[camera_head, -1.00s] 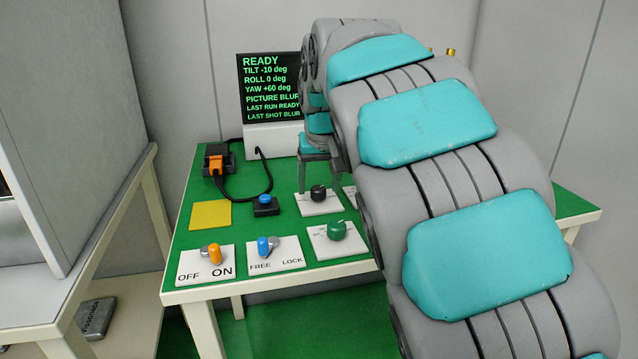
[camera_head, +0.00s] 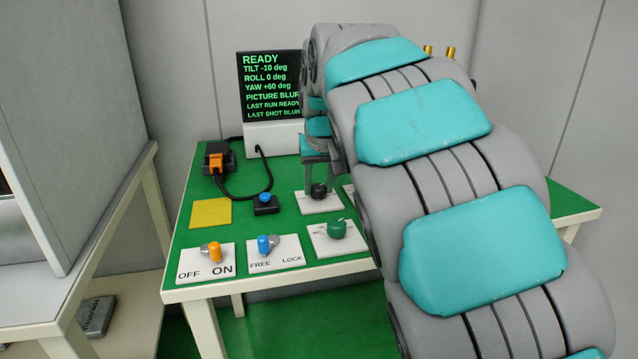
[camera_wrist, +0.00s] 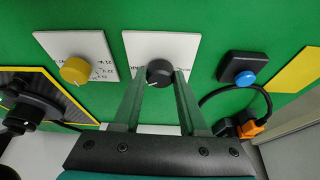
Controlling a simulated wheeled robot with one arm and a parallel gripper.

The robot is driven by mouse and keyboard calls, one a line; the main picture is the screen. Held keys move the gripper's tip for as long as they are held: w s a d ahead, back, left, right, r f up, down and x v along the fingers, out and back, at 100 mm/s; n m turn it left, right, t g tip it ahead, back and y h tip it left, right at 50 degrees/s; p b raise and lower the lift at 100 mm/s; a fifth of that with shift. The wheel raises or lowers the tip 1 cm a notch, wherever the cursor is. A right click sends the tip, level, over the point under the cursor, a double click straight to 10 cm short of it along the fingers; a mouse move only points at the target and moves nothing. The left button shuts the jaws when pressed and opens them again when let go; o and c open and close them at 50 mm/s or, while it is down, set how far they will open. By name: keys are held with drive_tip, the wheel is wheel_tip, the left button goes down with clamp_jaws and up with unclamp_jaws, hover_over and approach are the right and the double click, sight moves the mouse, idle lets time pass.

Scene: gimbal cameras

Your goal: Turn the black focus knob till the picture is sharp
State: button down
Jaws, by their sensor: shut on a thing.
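The black focus knob (camera_head: 319,190) stands on a white plate (camera_head: 322,207) on the green table, below the screen in the head view. My gripper (camera_head: 319,184) comes down over it from above. In the wrist view, the black knob (camera_wrist: 159,72) sits between the two fingertips of my gripper (camera_wrist: 159,76), which are shut on its sides. The screen (camera_head: 269,86) reads READY, TILT -10 deg, ROLL 0 deg, YAW +60 deg, PICTURE BLUR and LAST SHOT BLUR; its right edge is partly hidden by my arm.
A yellow knob (camera_wrist: 75,70) is beside the black one. A blue button (camera_head: 265,198), green knob (camera_head: 336,229), orange switch (camera_head: 212,250) at ON and blue FREE/LOCK switch (camera_head: 265,243) are nearby. An orange plug (camera_head: 215,163) with a black cable lies at back left.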

drive_tip(key=shift+f+n+b, duration=0.1)
drive_tip(key=shift+n+b, duration=0.2)
drive_tip(key=shift+b, duration=0.05)
drive_tip(key=shift+f+n+y+b, duration=0.1)
drive_tip(key=shift+n+y+b, duration=0.3)
drive_tip(key=shift+n+b, duration=0.5)
drive_tip(key=shift+w+d+n+g+y+b, duration=0.1)
drive_tip(key=shift+n+g+y+b, duration=0.15)
drive_tip(key=shift+n+b, duration=0.45)
drive_tip(key=shift+d+n+g+y+b, duration=0.1)
drive_tip(key=shift+n+g+y+b, duration=0.15)
drive_tip(key=shift+n, duration=0.75)
drive_tip(key=shift+r, duration=0.2)
drive_tip(key=shift+c, duration=2.2)
unclamp_jaws()
drive_tip(key=shift+r, duration=0.1)
drive_tip(key=v, duration=0.7)
drive_tip(key=shift+d+r, duration=0.15)
drive_tip(key=shift+r, duration=0.1)
